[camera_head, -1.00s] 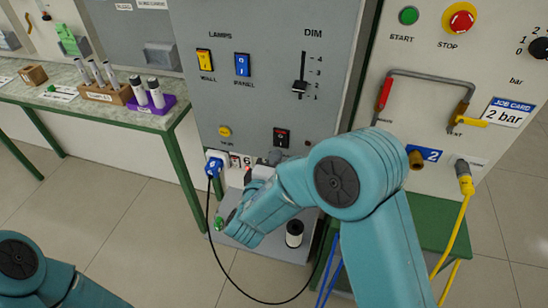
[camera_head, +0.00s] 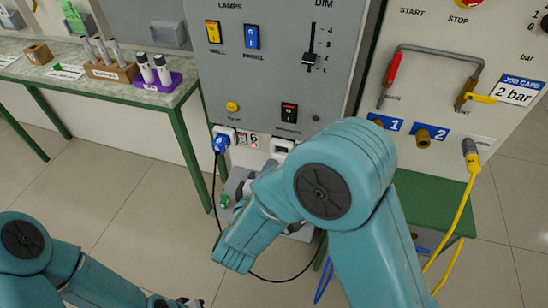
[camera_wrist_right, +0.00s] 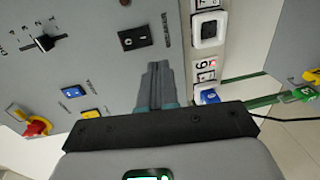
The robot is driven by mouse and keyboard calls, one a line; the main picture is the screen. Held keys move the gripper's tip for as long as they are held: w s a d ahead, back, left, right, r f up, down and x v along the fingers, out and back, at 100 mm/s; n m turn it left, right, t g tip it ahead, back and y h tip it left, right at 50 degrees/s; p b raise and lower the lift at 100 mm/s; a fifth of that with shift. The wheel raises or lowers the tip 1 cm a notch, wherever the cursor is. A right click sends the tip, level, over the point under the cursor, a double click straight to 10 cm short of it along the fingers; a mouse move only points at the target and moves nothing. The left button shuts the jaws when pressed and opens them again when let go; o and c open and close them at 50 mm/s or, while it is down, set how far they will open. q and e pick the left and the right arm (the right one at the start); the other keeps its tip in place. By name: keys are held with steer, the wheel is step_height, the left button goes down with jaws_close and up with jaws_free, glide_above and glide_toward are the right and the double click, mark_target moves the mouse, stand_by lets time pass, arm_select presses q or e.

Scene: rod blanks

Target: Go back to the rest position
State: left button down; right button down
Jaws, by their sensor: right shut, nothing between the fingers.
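My right gripper (camera_wrist_right: 157,70) shows in the wrist view with its two grey fingers together, empty, and in front of the grey panel. In the head view my right arm bends across the lower panel, and its wrist and forearm hide most of that gripper. My left arm comes in at the lower left of the head view. Only a small grey bit of my left gripper (camera_head: 188,302) shows at the bottom edge, too cut off to tell its jaws.
The grey lamp panel (camera_head: 285,85) stands ahead, with a blue plug (camera_head: 220,143) in its lower left. A cabinet with a yellow hose (camera_head: 456,235) is on the right. A green-legged bench (camera_head: 150,112) with rod racks is on the left. Floor is free at lower left.

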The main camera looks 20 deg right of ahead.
steer(key=shift+s+a+f, duration=0.1)
steer(key=shift+a+f, duration=0.05)
steer(key=shift+s, duration=0.15)
stand_by(0.4)
